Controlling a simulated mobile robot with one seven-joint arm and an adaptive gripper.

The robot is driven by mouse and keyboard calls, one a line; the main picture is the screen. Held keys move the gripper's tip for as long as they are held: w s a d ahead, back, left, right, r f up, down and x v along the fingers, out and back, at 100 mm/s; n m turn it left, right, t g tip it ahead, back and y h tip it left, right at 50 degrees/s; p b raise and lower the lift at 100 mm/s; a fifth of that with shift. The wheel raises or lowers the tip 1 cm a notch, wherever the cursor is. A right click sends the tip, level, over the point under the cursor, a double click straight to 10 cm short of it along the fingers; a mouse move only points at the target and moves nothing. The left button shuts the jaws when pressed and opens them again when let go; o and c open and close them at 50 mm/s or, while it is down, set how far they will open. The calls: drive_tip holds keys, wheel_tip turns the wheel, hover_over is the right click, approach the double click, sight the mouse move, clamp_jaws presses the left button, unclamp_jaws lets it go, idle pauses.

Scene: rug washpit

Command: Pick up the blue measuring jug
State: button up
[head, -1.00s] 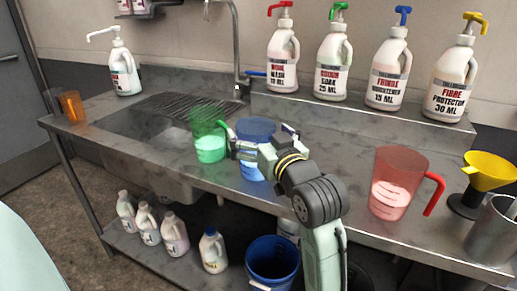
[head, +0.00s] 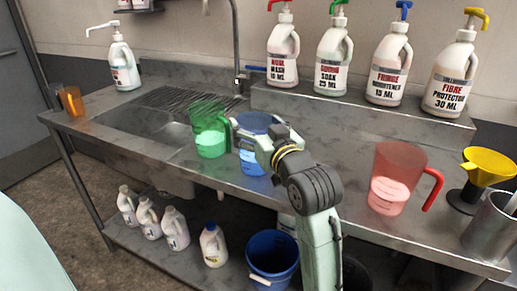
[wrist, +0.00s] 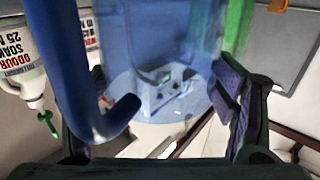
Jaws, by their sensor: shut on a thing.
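The blue measuring jug (head: 254,122) is upright at the front middle of the steel counter, partly hidden behind my gripper, with blue liquid in its lower part. My gripper (head: 262,145) is shut on it. In the wrist view the clear blue wall of the jug (wrist: 165,45) fills the space between my fingers (wrist: 155,125), and its darker blue handle hangs at the left. I cannot tell whether the jug's base touches the counter.
A green jug (head: 209,134) stands close on the left of the blue one. A red jug (head: 394,180), yellow funnel (head: 487,168) and metal pot (head: 492,228) stand to the right. Several pump bottles (head: 389,68) line the raised back shelf. The sink (head: 150,128) is at left.

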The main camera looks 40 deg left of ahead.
drive_tip(key=shift+f, duration=0.1)
drive_tip(key=c, duration=0.9)
drive_tip(key=shift+c, duration=0.3)
